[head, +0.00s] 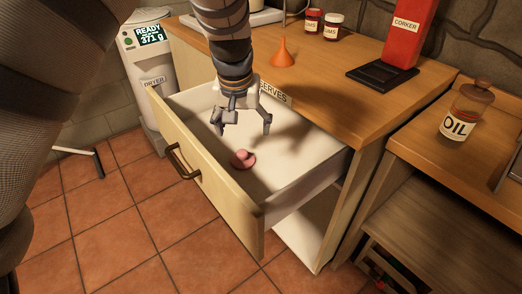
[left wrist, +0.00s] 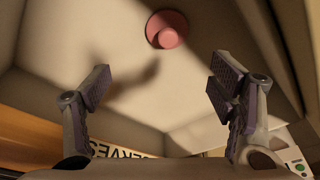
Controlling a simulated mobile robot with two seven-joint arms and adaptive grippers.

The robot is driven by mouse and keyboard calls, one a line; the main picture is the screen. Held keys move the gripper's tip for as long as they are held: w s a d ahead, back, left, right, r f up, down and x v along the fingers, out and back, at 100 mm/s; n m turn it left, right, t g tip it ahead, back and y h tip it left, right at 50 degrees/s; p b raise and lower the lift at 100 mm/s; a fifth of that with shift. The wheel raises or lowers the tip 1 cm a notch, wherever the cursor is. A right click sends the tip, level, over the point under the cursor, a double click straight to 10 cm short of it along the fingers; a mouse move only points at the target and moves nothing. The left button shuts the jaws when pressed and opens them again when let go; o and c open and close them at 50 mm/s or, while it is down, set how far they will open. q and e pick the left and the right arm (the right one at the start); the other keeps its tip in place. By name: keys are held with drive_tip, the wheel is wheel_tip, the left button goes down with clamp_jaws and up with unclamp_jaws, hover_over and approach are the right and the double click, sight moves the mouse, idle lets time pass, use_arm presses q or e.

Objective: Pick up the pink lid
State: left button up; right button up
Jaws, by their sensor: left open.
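The pink lid (head: 243,159) is a small round disc with a raised knob. It lies on the white floor of the open drawer (head: 300,183), near the drawer front. My left gripper (head: 243,131) is open and empty, pointing down over the drawer, above and a little behind the lid. In the left wrist view the lid (left wrist: 168,30) is at the top, beyond the spread fingertips (left wrist: 158,88) and apart from them. The right gripper is not in view.
The drawer front (head: 207,170) has a dark handle (head: 182,163). The worktop (head: 335,95) behind holds an orange funnel (head: 283,53), two small jars (head: 322,24) and a red corker (head: 403,35). An oil jar (head: 466,112) stands on the right bench. A dryer (head: 152,75) stands left.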

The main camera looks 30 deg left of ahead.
sight(242, 152)
use_arm(q)
drive_tip(key=x, duration=0.3)
drive_tip(key=b+x, duration=0.1)
drive_tip(key=x, duration=0.3)
drive_tip(key=s+a+x, duration=0.1)
drive_tip(key=x, duration=0.2)
drive_tip(key=shift+f, duration=0.35)
drive_tip(key=shift+w+a+f+b, duration=0.1)
drive_tip(key=shift+w+f+b, duration=0.2)
drive_tip(key=shift+f, duration=0.1)
drive_tip(key=shift+r, duration=0.1)
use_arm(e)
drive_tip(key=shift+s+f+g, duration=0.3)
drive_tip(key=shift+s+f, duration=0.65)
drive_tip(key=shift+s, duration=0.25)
use_arm(q)
drive_tip(key=shift+s, duration=0.1)
drive_tip(key=shift+c, duration=0.4)
drive_tip(key=c, duration=0.8)
